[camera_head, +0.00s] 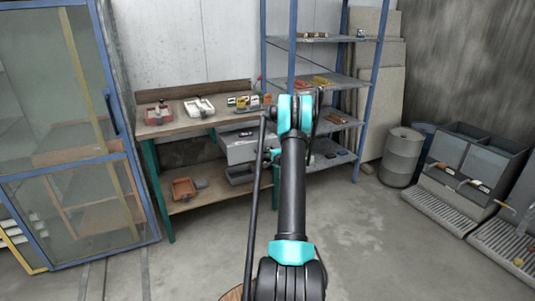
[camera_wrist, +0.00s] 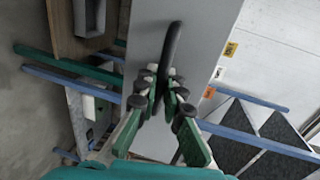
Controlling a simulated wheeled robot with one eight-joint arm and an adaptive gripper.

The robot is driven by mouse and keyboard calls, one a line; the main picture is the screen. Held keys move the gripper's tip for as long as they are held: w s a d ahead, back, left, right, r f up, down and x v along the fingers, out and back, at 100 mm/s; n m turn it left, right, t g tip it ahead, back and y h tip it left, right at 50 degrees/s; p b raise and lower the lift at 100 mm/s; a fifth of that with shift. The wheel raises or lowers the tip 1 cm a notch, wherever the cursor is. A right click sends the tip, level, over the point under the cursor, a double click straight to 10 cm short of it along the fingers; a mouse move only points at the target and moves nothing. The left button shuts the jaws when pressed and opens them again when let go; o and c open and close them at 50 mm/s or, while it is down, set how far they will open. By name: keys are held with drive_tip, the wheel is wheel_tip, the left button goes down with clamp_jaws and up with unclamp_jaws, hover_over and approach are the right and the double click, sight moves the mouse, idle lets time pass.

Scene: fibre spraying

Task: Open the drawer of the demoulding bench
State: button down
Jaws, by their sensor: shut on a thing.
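The demoulding bench (camera_head: 182,130) has a wooden top, teal legs and a lower shelf, and stands left of centre in the head view. Its grey drawer (camera_head: 238,152) is under the right part of the top, partly behind my arm. In the wrist view the drawer's grey front (camera_wrist: 208,40) is close, with a dark curved handle (camera_wrist: 172,45) on it. My gripper (camera_wrist: 160,92) is shut on the handle, its fingers on either side of the bar. I cannot tell how far the drawer is out.
A blue-framed glass cabinet (camera_head: 65,125) stands left, a metal rack (camera_head: 345,80) behind, and a grey drum (camera_head: 402,157) right. The floor (camera_head: 370,240) at right front is clear.

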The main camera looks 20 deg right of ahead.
drive_tip(key=c, duration=1.6)
unclamp_jaws()
drive_tip(key=v, duration=1.2)
